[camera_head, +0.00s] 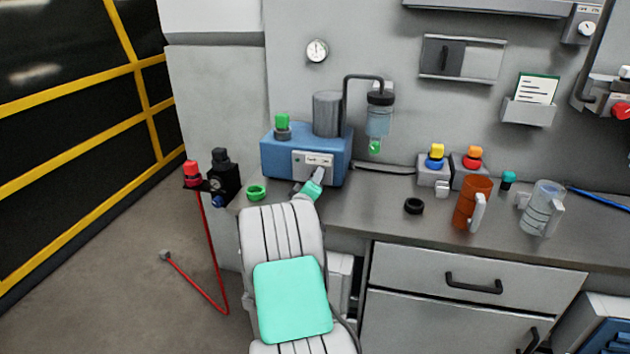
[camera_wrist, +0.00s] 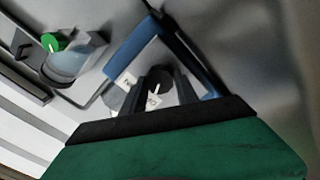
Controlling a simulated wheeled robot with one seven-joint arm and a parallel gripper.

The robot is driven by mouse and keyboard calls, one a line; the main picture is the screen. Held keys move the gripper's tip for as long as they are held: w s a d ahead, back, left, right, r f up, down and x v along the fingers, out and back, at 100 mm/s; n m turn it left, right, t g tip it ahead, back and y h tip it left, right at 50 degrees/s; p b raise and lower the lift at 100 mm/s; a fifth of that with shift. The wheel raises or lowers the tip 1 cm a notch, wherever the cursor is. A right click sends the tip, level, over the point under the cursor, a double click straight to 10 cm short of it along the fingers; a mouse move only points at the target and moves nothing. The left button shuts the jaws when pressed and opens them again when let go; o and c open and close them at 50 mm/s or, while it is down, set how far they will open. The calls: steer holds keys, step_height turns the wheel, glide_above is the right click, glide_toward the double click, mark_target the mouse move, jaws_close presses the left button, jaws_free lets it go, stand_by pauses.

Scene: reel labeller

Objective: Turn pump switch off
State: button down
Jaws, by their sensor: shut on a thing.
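The pump (camera_head: 281,160) is a blue box with a grey cylinder on top, standing at the left of the worktop. Its white switch panel (camera_head: 303,161) faces me. My gripper (camera_head: 319,176) is at the right part of this panel and hides the switch in the head view. In the wrist view the pump switch (camera_wrist: 160,80) is a dark round knob with a white pointer line. The dark fingers of my gripper (camera_wrist: 160,92) are shut on it, one on each side. White labels lie beside it, too small to read surely.
A green ring (camera_head: 257,192) and a black ring (camera_head: 414,206) lie on the worktop (camera_head: 350,212). A brown jug (camera_head: 471,204) and a clear jug (camera_head: 541,208) stand farther right. A red-knobbed valve (camera_head: 192,172) is at left.

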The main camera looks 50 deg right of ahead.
steer(key=shift+w+n, duration=0.1)
steer(key=shift+n, duration=1.9)
steer(key=c, duration=1.2)
jaws_free()
steer(key=shift+a, duration=0.1)
steer(key=shift+o, duration=1.3)
steer(key=v, duration=0.7)
steer(key=shift+s+a, duration=0.25)
steer(key=shift+a, duration=0.05)
